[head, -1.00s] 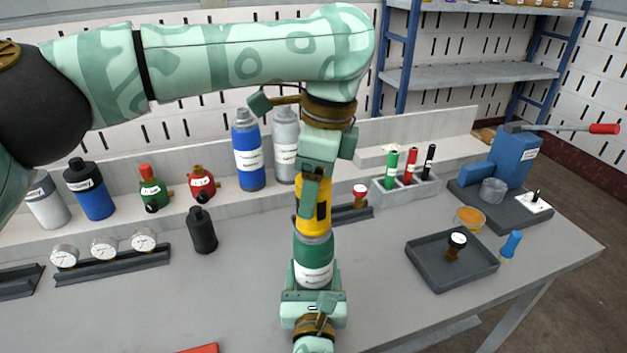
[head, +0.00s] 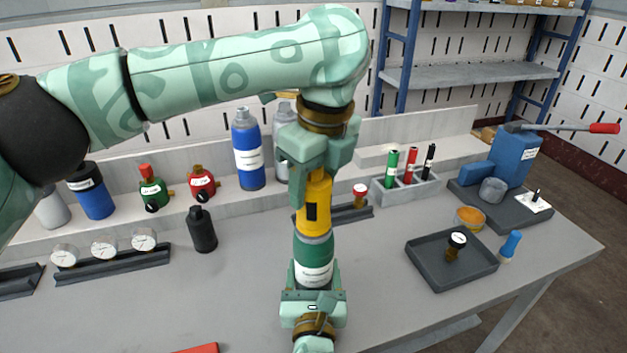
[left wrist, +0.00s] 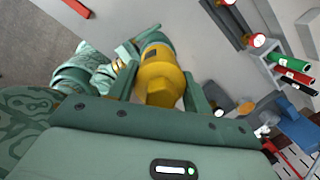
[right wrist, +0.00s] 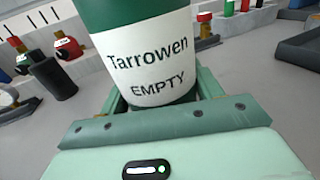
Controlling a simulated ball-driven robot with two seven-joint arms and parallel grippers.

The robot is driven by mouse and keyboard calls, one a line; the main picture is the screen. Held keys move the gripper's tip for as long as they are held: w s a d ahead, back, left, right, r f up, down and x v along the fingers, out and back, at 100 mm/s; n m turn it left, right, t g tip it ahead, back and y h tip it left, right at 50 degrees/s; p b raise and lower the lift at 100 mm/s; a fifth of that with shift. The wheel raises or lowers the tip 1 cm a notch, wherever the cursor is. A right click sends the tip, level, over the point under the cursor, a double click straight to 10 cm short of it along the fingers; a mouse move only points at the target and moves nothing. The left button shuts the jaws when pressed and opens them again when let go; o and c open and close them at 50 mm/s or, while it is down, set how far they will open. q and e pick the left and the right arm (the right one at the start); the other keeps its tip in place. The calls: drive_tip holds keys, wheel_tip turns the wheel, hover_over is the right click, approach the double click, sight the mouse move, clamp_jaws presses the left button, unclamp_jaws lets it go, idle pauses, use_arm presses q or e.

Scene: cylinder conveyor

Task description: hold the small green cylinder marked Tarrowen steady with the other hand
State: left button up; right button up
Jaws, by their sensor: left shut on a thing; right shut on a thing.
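The small green cylinder (head: 313,250) stands upright over the bench with a white label. In the right wrist view the label (right wrist: 146,62) reads Tarrowen EMPTY. My right gripper (head: 313,288) is shut on the cylinder's lower part. A yellow cap-like piece (head: 313,200) with a black patch sits on top of the cylinder. My left gripper (head: 316,168) comes down from above and is shut on this yellow piece, which also shows between its fingers in the left wrist view (left wrist: 158,78). The cylinder's top is hidden under the yellow piece.
A dark bottle (head: 202,230) and a gauge rack (head: 112,262) stand to the left. Blue and grey cylinders line the back ledge. A dark tray (head: 435,270) and a marker holder (head: 405,190) are to the right. The bench's front right is clear.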

use_arm(q)
drive_tip(key=m, duration=0.4)
drive_tip(key=shift+m+h, duration=0.4)
drive_tip(key=shift+m, duration=0.3)
drive_tip(key=m, duration=0.3)
drive_tip(key=shift+f+h, duration=0.1)
drive_tip(key=shift+h, duration=0.2)
drive_tip(key=m, duration=0.2)
drive_tip(key=shift+m+t, duration=0.3)
drive_tip(key=shift+m, duration=0.1)
drive_tip(key=shift+m+h, duration=0.3)
drive_tip(key=shift+m, duration=0.6)
drive_tip(key=m, duration=0.4)
drive_tip(key=shift+h, duration=0.3)
